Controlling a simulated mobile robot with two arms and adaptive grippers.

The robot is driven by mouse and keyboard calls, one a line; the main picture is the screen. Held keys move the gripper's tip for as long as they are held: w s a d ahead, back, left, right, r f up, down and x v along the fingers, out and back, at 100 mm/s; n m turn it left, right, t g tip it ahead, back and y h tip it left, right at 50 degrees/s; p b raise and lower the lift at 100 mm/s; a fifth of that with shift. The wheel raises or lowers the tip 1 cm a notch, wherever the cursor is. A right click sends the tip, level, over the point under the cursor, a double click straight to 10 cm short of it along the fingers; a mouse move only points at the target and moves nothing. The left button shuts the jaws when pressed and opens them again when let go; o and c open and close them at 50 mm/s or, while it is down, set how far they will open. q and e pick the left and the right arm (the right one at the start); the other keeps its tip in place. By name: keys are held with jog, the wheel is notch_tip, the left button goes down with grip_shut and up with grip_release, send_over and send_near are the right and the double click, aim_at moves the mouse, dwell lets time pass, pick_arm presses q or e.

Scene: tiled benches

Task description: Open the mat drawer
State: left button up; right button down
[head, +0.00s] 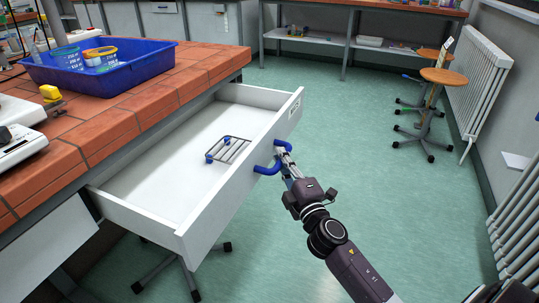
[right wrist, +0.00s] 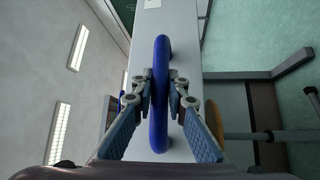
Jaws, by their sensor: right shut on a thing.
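The white drawer (head: 225,198) is pulled well out from under the tiled bench (head: 140,115). A metal rack or mat with blue feet (head: 228,149) lies inside it, and the rest of its floor is bare. The drawer has a blue bar handle (head: 266,170) on its front. My right gripper (head: 284,158) is shut on this handle. In the right wrist view the two fingers lie on either side of the blue handle (right wrist: 161,100), in front of the pale drawer front (right wrist: 180,65). My left gripper is not in view.
A blue tray (head: 135,70) with tubs stands on the bench, beside a yellow object (head: 49,92) and white devices (head: 20,140). Stools (head: 443,77) and a radiator (head: 480,75) are at the right. The green floor (head: 360,140) in front of the drawer is clear.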

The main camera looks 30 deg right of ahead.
jog(key=shift+s+d+f, duration=0.1)
jog(key=shift+s+d, duration=0.05)
jog(key=shift+s, duration=0.15)
jog(key=c, duration=1.9)
grip_release()
jog(key=s, duration=0.4)
jog(key=s+a+f, duration=0.1)
jog(key=s, duration=0.6)
jog(key=shift+s+a+f, duration=0.3)
jog(key=shift+s, duration=0.1)
jog(key=shift+d, duration=0.1)
